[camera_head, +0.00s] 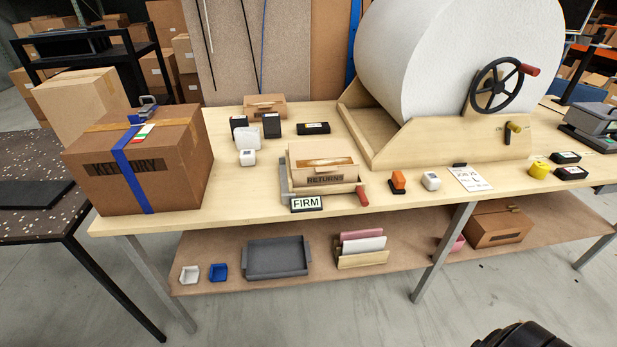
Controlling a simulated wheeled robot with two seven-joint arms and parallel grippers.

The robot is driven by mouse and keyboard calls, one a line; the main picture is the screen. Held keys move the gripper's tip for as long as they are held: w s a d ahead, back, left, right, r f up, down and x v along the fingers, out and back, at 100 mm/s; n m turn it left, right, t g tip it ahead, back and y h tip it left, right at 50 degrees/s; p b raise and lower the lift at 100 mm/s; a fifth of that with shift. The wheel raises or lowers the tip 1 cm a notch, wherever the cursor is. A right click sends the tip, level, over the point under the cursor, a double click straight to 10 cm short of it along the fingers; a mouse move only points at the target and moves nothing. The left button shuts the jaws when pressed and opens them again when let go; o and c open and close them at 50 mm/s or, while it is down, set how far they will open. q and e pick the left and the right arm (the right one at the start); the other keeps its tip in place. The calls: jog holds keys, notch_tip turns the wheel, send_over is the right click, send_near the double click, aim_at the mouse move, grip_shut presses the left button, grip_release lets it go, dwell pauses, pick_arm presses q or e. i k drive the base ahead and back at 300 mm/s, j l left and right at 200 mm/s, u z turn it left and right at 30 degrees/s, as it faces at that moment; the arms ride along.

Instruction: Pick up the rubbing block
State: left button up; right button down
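A small orange block with a dark base (398,181) stands on the wooden table near its front edge, right of the middle. It looks the most like a rubbing block, but I cannot be sure from its shape alone. A small white block with a grey face (431,181) stands just to its right, apart from it.
A shelf with trays lies below.

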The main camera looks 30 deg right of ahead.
aim_at(397, 183)
jog(key=z, duration=1.55)
